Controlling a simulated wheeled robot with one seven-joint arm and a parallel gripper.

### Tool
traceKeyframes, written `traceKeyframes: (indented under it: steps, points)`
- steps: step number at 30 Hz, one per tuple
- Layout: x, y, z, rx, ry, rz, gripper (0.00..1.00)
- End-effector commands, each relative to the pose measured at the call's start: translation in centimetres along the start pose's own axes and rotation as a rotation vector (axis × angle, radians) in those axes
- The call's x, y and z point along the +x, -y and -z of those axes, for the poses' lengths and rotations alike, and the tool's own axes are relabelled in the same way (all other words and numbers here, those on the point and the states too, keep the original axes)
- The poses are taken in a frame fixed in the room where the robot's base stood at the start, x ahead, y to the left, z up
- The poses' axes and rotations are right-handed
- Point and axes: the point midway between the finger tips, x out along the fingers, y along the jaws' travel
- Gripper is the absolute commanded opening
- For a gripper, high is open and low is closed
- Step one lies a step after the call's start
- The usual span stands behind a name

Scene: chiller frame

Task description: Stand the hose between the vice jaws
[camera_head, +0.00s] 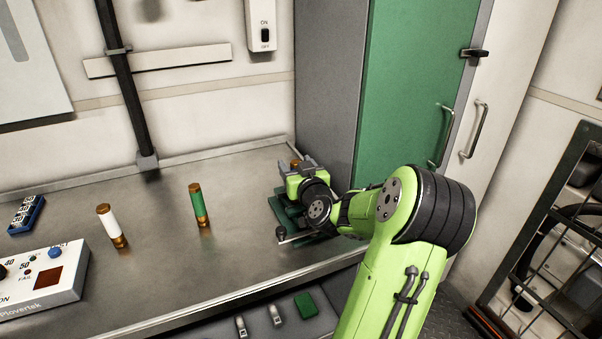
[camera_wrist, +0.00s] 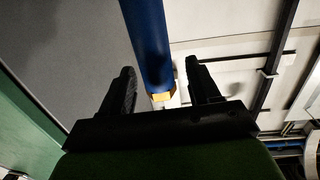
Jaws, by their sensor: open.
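The hose is a blue tube (camera_wrist: 148,40) with a yellow brass-coloured end fitting (camera_wrist: 161,98) in the wrist view. It passes between the two dark fingers of my gripper (camera_wrist: 159,68), which are apart with gaps on both sides. In the head view my gripper (camera_head: 298,168) is over the vice, and a small copper-coloured top shows at its fingers. The dark green vice (camera_head: 284,211) stands at the right end of the bench, its handle toward the front. My gripper and arm hide its jaws, so I cannot tell how the hose's lower end sits.
A green tube (camera_head: 198,205) and a white tube (camera_head: 111,226) with copper ends stand on the metal bench (camera_head: 160,262). A control box (camera_head: 45,280) and a blue rack (camera_head: 27,214) are at left. A grey cabinet with a green door (camera_head: 415,85) rises close behind the vice.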

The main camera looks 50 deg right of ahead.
Motion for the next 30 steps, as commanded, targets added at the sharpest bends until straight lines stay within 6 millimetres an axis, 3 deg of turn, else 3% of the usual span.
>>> traceKeyframes:
  steps: [9, 13, 18, 30]
  points:
    - [-8.2, -0.3, -0.3, -0.002, 0.005, -0.008, 0.61]
    - [-10.8, -0.2, -0.2, -0.001, 0.005, -0.006, 0.61]
    - [-12.0, 0.0, 0.0, -0.001, 0.001, -0.002, 0.61]
    - [-12.0, 0.0, 0.1, 0.000, 0.001, 0.000, 0.61]
